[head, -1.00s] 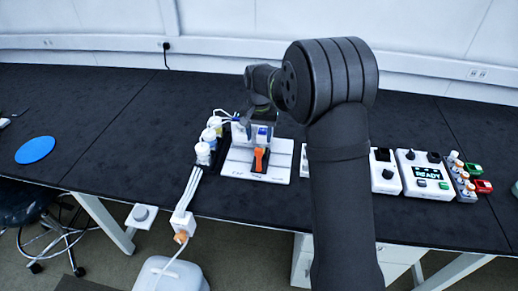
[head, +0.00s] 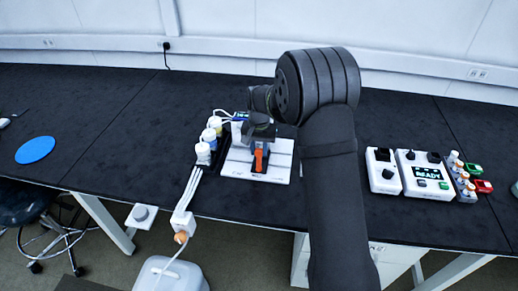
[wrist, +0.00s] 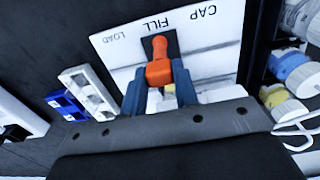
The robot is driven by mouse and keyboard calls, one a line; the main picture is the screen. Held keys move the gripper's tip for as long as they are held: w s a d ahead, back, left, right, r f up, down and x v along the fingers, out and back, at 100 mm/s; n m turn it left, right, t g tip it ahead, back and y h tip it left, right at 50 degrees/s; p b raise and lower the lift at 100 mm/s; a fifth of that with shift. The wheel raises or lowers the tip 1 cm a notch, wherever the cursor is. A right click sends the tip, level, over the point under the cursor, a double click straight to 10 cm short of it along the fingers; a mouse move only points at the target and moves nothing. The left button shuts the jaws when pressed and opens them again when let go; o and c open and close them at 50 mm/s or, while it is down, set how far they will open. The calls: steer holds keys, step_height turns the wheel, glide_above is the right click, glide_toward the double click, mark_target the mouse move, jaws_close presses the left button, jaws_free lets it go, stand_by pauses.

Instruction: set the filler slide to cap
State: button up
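The filler slide's orange handle (wrist: 160,72) stands on a dark strip on the white filler plate (wrist: 205,62). The plate is lettered LOAD, FILL and CAP, and the handle is in line with FILL. The handle also shows in the head view (head: 258,155). My gripper (wrist: 159,82) has one blue-grey finger on each side of the handle. The fingers look very close to its sides; I cannot tell whether they press on it. In the head view my gripper (head: 260,140) is low over the plate, just behind the handle.
Several bottles with white, yellow and blue parts (head: 205,152) stand left of the plate. A READY display box (head: 425,173) and small vials (head: 460,178) are at the right. A blue disc (head: 35,150) lies far left. The bench left of the bottles is mostly clear.

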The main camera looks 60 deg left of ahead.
steer(key=shift+s+a, duration=2.8)
steer(key=shift+s, duration=0.05)
jaws_close()
steer(key=o, duration=1)
jaws_free()
steer(key=shift+o, duration=0.2)
step_height(320, 180, up, 18)
steer(key=shift+f, duration=0.25)
steer(key=shift+f, duration=0.1)
step_height(320, 180, down, 17)
steer(key=shift+w+d+f, duration=0.15)
steer(key=shift+w+d, duration=0.1)
